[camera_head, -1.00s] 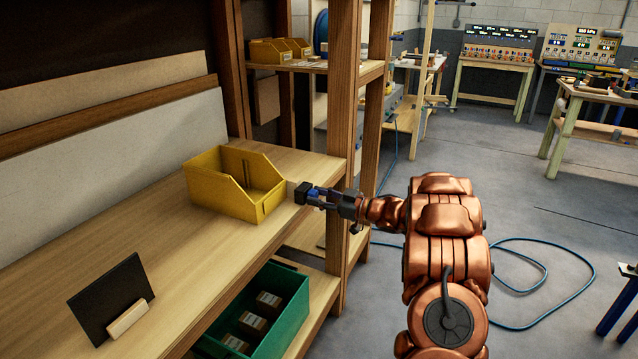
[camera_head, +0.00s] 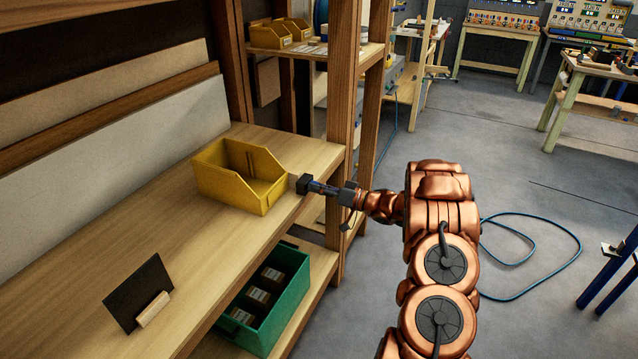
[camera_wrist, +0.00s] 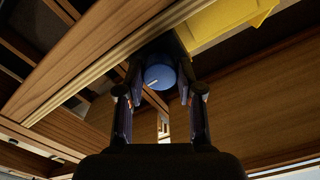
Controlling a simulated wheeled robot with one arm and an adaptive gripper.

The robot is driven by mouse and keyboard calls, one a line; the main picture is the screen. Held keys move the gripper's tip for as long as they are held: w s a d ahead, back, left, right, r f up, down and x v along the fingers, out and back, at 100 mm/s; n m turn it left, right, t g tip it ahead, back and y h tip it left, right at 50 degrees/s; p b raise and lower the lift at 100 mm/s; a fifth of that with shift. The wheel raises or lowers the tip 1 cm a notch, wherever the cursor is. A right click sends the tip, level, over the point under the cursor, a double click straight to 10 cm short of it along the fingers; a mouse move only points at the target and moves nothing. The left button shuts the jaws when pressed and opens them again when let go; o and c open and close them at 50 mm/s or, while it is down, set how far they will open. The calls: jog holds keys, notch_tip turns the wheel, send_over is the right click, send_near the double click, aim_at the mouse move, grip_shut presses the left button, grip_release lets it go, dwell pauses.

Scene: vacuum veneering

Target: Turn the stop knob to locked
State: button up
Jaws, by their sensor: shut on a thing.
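The stop knob (camera_wrist: 160,79) is a round blue knob with a short white mark, seen end-on in the wrist view between my two fingertips. The white mark lies at a slant. Behind it a dark block (camera_head: 304,184) sits at the front edge of the wooden shelf, beside the yellow bin. My gripper (camera_head: 320,188) reaches in from the right and is shut on the knob. In the head view the fingers hide the knob almost fully. Any locked marking is too small or dark to see.
The open yellow bin (camera_head: 225,187) stands on the wooden shelf (camera_head: 130,240) just left of the block. A black panel in a wooden holder (camera_head: 139,296) stands nearer. A green crate of boxes (camera_head: 262,324) is below. A wooden post (camera_head: 340,130) rises close behind my gripper.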

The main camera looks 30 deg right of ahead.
jog(key=shift+m, duration=0.4)
jog(key=o, duration=1.2)
jog(key=shift+c, duration=0.2)
jog(key=shift+d, duration=0.1)
jog(key=v, duration=1.2)
